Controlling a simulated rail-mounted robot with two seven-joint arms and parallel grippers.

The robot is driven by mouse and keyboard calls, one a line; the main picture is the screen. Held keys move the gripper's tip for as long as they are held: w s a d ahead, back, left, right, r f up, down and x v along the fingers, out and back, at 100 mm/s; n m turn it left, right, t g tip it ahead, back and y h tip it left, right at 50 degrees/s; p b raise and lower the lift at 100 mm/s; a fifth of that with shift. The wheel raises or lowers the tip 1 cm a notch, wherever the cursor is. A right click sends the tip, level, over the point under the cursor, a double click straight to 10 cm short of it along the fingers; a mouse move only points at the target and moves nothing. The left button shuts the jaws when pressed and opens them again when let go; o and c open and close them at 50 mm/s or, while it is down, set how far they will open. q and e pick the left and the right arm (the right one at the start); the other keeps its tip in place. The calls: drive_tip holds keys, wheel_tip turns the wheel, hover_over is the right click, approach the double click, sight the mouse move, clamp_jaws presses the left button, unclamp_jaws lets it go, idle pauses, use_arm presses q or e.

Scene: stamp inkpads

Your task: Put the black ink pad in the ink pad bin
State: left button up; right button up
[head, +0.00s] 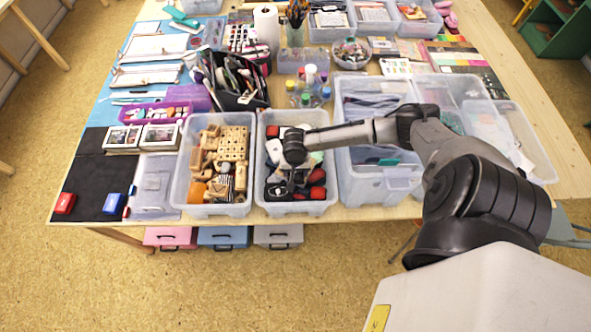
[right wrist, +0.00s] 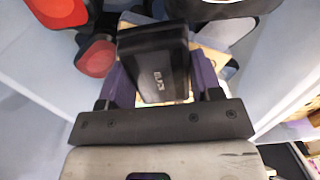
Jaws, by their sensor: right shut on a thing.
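The black ink pad (right wrist: 155,65) is between the two fingers of my right gripper (right wrist: 160,82) in the right wrist view. The gripper is shut on it. In the head view my right gripper (head: 291,181) points down into the clear ink pad bin (head: 297,209), within its walls. The bin's pale wall also shows in the right wrist view (right wrist: 35,75). Red and black items lie in the bin around and below the held pad. The head view hides the held pad behind my arm, and I cannot tell whether it touches the items below. My left gripper is out of view.
A clear bin of wooden stamps (head: 184,192) stands left of the ink pad bin. A larger clear bin (head: 362,190) stands to its right. A blue pad (head: 114,204) and a red pad (head: 65,203) lie on the black mat (head: 88,177), which has bare room between them.

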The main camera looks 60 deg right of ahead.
drive_tip(key=o, duration=0.9)
drive_tip(key=shift+f, duration=0.1)
drive_tip(key=shift+o, duration=0.2)
